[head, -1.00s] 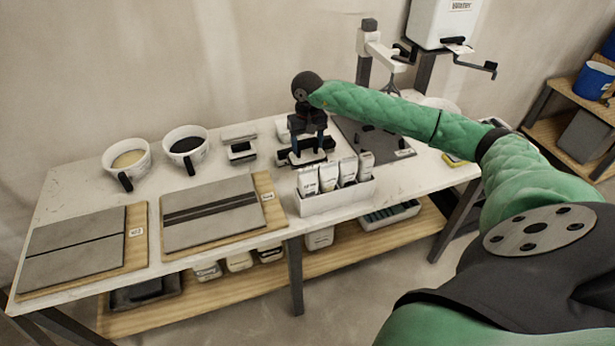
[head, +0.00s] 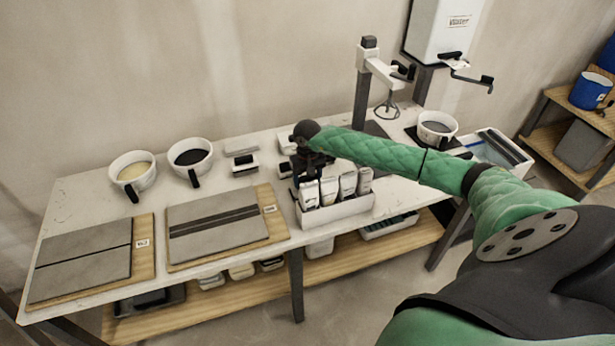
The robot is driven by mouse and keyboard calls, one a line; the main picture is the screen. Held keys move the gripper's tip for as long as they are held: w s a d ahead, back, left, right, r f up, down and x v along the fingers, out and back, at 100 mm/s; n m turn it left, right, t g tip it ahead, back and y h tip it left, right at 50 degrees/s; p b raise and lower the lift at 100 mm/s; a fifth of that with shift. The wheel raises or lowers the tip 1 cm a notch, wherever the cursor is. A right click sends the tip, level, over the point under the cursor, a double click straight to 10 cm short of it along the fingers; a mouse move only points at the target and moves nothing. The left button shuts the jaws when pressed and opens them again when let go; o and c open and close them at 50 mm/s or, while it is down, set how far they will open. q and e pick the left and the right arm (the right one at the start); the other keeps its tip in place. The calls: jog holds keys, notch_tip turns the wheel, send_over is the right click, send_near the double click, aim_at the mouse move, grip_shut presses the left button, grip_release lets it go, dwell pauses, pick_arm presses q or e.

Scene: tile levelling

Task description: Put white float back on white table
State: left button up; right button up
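The white table (head: 100,190) stands against the wall. My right gripper (head: 303,172) is low over the table, just behind the white box of bags, its fingers dark and partly hidden by the arm and the bags. I cannot tell whether it is open or shut, or whether it touches anything. A white-topped block with a dark part (head: 243,161), perhaps a float, lies left of the gripper. Another pale block (head: 286,143) and a dark-and-white one (head: 285,169) lie close beside the gripper. Which one is the white float is unclear. My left gripper is not in view.
Two tiled boards (head: 85,262) (head: 212,225) lie at the front left, with two bowls (head: 133,174) (head: 190,161) behind. A white box (head: 335,212) holds several bags. A mixer stand (head: 362,85), another bowl (head: 437,128) and a tray (head: 497,150) are to the right.

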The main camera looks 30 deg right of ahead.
jog(key=shift+f, duration=0.1)
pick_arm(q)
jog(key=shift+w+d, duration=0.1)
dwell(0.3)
pick_arm(e)
jog(key=o, duration=1.1)
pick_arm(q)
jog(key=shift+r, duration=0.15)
pick_arm(e)
jog(key=shift+o, duration=0.6)
